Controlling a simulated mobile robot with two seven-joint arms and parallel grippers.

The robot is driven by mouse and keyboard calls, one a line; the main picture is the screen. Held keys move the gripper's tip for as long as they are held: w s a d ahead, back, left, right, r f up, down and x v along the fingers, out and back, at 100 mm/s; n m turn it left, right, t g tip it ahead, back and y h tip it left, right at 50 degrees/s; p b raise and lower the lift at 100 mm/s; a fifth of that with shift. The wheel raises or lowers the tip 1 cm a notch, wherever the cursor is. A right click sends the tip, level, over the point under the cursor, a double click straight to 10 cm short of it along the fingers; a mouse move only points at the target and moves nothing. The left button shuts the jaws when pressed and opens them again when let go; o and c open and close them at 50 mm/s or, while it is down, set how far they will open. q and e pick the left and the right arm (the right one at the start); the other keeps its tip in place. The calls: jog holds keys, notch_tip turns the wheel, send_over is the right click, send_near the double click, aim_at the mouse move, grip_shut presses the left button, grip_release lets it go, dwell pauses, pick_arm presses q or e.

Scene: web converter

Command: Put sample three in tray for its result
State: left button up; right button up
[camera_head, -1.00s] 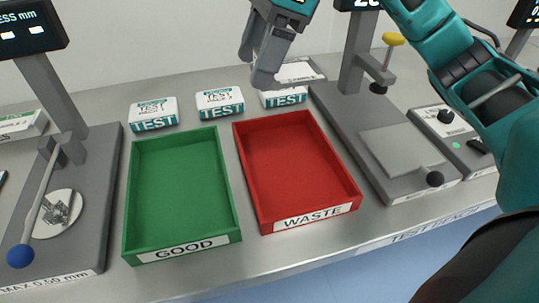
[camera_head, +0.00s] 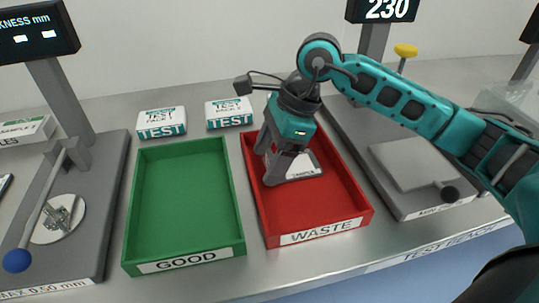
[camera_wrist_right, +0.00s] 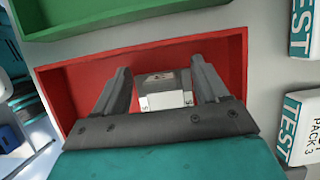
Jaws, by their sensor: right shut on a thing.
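My right gripper (camera_head: 272,165) reaches down into the red WASTE tray (camera_head: 315,237). It is shut on a pale sample (camera_head: 305,167) with a dark-lettered label, only partly visible beside the fingers. In the right wrist view the sample (camera_wrist_right: 163,92) lies between the two grey fingers (camera_wrist_right: 162,98), over the red tray (camera_wrist_right: 60,95). I cannot tell whether the sample touches the tray floor or read its number. The green GOOD tray (camera_head: 185,200) stands empty to the left. My left gripper is not in view.
White TEST packs stand behind the trays (camera_head: 162,122) (camera_head: 229,112). A thickness gauge (camera_head: 60,215) with a blue-knobbed lever is at left. A grey-based tester (camera_head: 405,165) stands right, below a display reading 230 (camera_head: 386,9). The bench's front edge is close.

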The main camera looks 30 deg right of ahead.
jog(key=shift+f, duration=0.2)
jog(key=o, duration=1)
jog(key=shift+o, duration=0.2)
jog(key=shift+r, duration=0.15)
jog(key=shift+r, duration=0.3)
jog(key=v, duration=1.1)
jog(key=shift+d+r+p, duration=0.2)
jog(key=shift+d+p, duration=0.1)
jog(key=shift+p, duration=0.05)
jog(key=shift+s, duration=0.1)
